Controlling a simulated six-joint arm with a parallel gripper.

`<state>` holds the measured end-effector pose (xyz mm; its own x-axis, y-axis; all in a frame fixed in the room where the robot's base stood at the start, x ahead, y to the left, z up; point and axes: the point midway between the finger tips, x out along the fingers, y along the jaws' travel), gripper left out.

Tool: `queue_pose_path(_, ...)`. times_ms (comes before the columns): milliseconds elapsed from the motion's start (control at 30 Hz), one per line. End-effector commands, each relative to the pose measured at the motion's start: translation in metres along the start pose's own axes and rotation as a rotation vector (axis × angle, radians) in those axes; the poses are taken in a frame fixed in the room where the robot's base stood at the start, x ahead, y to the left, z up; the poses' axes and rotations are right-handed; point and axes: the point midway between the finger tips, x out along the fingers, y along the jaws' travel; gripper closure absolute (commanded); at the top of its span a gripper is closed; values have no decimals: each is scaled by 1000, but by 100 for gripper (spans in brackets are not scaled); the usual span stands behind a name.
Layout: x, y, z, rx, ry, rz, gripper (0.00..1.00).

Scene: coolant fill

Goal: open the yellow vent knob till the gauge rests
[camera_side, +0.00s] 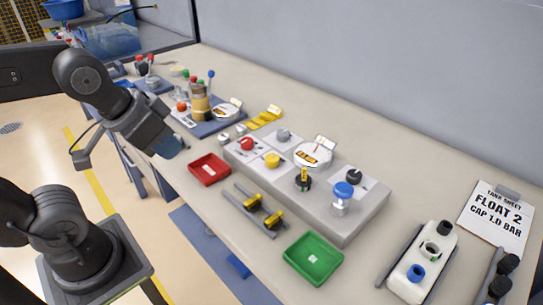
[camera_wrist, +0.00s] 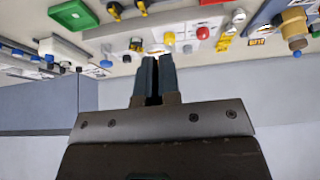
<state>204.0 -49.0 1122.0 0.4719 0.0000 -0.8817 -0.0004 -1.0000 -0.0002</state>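The yellow knob (camera_side: 271,160) stands on the grey panel (camera_side: 343,225), right of a red knob (camera_side: 247,144). It also shows in the wrist view (camera_wrist: 169,38), beyond my fingertips. The round white gauge (camera_side: 313,155) sits behind it on the panel; its needle is too small to read. A black knob with a yellow upright handle (camera_side: 303,179) stands in front of the gauge. My gripper (camera_side: 170,148) is raised to the left of the panel, apart from every knob. Its dark fingers (camera_wrist: 156,60) are close together with nothing visible between them; the exact opening is unclear.
A red tray (camera_side: 208,170) and a green tray (camera_side: 313,259) lie before the panel, with yellow-ended tools (camera_side: 258,208) between. A blue knob (camera_side: 343,190) stands at the panel's right. A white bottle (camera_side: 423,262) and a task sheet (camera_side: 497,216) lie further right.

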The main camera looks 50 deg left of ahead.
Motion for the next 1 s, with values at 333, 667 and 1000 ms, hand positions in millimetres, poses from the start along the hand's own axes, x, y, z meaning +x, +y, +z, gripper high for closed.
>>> queue_pose_path(333,8,-1,-68,242,-136,16,63)
queue_pose_path(667,74,-2,-166,648,-342,115,35)
queue_pose_path(1000,141,-4,-206,898,-450,222,35)
